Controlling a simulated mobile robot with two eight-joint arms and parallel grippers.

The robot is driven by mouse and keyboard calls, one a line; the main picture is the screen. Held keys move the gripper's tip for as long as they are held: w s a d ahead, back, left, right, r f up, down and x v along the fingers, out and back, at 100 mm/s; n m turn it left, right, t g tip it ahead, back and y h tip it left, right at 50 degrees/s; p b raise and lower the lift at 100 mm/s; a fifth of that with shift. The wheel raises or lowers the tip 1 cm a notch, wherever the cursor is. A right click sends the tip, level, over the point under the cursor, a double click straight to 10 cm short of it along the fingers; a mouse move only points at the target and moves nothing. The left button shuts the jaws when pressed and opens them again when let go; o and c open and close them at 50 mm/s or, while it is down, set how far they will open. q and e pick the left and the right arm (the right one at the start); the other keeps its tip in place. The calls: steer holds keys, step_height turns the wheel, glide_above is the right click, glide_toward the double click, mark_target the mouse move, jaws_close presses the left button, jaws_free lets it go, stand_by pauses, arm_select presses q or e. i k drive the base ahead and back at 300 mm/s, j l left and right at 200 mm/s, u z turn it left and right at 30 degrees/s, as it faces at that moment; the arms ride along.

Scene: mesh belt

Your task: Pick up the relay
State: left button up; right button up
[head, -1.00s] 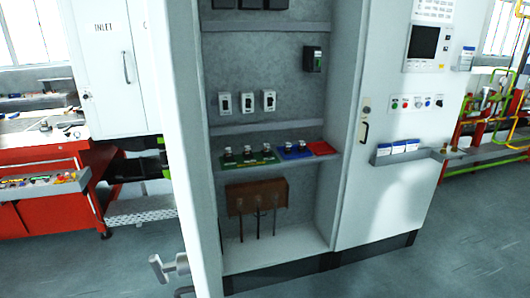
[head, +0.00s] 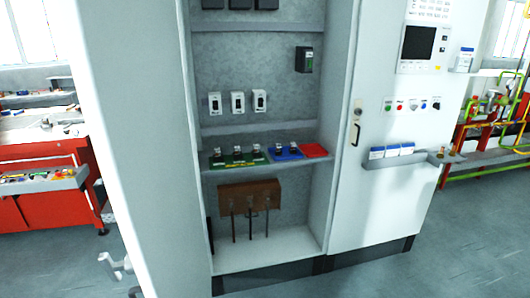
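I cannot tell which thing is the relay. Several small dark-and-pale parts stand on a green mat (head: 243,163) on the middle shelf of the open cabinet. More small parts stand on the blue mat (head: 286,155) beside it. The red mat (head: 313,151) to the right looks bare. A black box (head: 304,60) hangs on the cabinet's back wall, above several white switch-like units (head: 237,103).
The white open door (head: 135,120) stands at the left, with a pale handle-like part (head: 115,265) low beside it. A brown block (head: 250,196) is below the shelf. A holder (head: 392,162) with blue-and-white packs juts from the right panel. Floor (head: 440,255) at right is clear.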

mark_target(256, 148)
steer(key=i+l, duration=0.15)
steer(key=l, duration=0.2)
steer(key=i+l, duration=0.1)
steer(key=l, duration=0.25)
steer(key=i+l, duration=0.15)
steer(key=l, duration=0.25)
steer(key=i+j, duration=0.1)
steer(key=i, duration=1.35)
